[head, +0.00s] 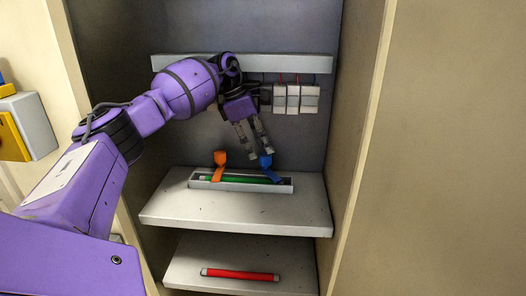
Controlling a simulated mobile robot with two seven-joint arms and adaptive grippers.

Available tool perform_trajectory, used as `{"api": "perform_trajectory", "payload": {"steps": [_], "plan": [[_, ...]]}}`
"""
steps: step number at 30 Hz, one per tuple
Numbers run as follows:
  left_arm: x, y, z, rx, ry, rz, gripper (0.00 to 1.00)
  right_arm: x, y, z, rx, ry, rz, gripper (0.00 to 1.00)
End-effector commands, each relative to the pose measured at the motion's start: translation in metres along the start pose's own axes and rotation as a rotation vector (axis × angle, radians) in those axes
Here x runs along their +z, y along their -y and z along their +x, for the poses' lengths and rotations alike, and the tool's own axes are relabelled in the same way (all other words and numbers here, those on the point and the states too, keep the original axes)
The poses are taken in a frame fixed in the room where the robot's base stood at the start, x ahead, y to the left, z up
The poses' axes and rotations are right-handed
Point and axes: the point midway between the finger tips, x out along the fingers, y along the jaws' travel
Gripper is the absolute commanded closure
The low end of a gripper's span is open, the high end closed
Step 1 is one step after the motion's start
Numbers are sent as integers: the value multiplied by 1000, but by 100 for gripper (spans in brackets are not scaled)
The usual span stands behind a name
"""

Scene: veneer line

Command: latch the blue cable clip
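The blue cable clip (268,168) is at the right part of a grey channel (202,184) on the upper shelf. Its flap stands up and tilts, so it looks unlatched. An orange clip (220,162) stands up in the same way at the left part of the channel. A green cable (235,179) lies in the channel. My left gripper (257,152) points down just above and beside the blue clip, with a small gap between its fingers and nothing seen between them. Whether it touches the clip is unclear. My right gripper is not in view.
A red bar (240,274) lies on the lower shelf (185,270). White breaker-like blocks (293,99) with red wires hang under a grey rail (300,64) behind my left gripper. Cabinet walls close in on both sides. The upper shelf (170,210) is bare in front of the channel.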

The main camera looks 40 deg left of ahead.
Motion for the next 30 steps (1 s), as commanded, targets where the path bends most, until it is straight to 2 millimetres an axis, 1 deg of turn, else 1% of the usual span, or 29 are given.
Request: {"api": "perform_trajectory", "payload": {"steps": [1, 6, 9, 12, 16, 24, 26, 29, 30], "plan": [[1, -1, -14, 5, 3, 0, 60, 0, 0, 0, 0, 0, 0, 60], [1, -2, -50, 6, 4, 0, 60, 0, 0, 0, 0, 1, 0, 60], [1, -2, -67, 6, 4, -1, 60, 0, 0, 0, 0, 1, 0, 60], [1, -2, -78, 4, 3, 0, 60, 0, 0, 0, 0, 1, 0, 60], [1, -2, -86, 4, 3, 0, 60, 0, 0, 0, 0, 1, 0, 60], [0, -1, -88, 3, 2, 0, 60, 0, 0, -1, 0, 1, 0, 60], [1, -1, -87, 3, 2, 2, 67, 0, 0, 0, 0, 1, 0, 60], [4, 2, -83, 1, -1, 41, 80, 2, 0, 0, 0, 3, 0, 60], [6, 5, -80, 0, -4, 78, 85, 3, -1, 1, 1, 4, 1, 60]]}}
